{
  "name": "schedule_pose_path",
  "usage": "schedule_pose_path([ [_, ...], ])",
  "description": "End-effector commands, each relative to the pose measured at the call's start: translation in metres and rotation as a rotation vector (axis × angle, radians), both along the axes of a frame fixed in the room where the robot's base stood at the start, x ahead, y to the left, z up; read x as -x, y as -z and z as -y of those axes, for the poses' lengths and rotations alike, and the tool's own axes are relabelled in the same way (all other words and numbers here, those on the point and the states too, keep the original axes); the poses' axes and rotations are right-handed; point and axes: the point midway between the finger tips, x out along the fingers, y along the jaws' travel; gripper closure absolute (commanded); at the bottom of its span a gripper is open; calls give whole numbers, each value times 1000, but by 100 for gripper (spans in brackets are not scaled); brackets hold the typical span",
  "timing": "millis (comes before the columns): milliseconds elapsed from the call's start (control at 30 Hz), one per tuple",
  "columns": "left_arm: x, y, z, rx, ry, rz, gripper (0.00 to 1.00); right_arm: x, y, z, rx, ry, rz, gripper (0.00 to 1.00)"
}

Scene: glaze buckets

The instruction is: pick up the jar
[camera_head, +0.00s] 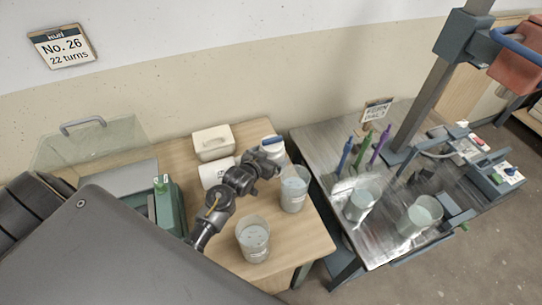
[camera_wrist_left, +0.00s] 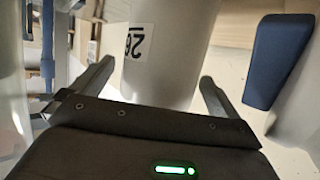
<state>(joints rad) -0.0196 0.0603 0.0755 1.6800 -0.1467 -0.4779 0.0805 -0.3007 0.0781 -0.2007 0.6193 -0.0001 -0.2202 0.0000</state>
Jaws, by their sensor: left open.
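In the head view a white jar (camera_head: 273,145) with a blue band at its top stands near the back right of the wooden table. My left gripper (camera_head: 268,163) is right by it, at its near side. In the left wrist view a pale round body (camera_wrist_left: 172,50) with a "26" label lies between the two spread fingers of my left gripper (camera_wrist_left: 155,85); it looks like this jar. The fingers are open, and I cannot tell whether either touches it. The arm and gripper hide the jar's lower part in the head view. My right gripper is not in view.
Clear buckets (camera_head: 294,190) and (camera_head: 253,240) stand close to my left arm. A green device (camera_head: 168,207) is at left.

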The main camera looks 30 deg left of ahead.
Motion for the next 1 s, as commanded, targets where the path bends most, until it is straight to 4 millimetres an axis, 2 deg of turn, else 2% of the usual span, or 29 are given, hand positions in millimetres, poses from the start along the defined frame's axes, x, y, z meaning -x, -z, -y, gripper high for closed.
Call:
schedule_pose_path([
  [167,-17,7,0,1,-1,-1,0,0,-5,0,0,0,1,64],
  [433,-20,9,1,0,0,0,0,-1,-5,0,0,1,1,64],
  [867,-19,9,1,0,-1,0,55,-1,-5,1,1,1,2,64],
  [1000,-21,5,1,0,-1,8,55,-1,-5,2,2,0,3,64],
])
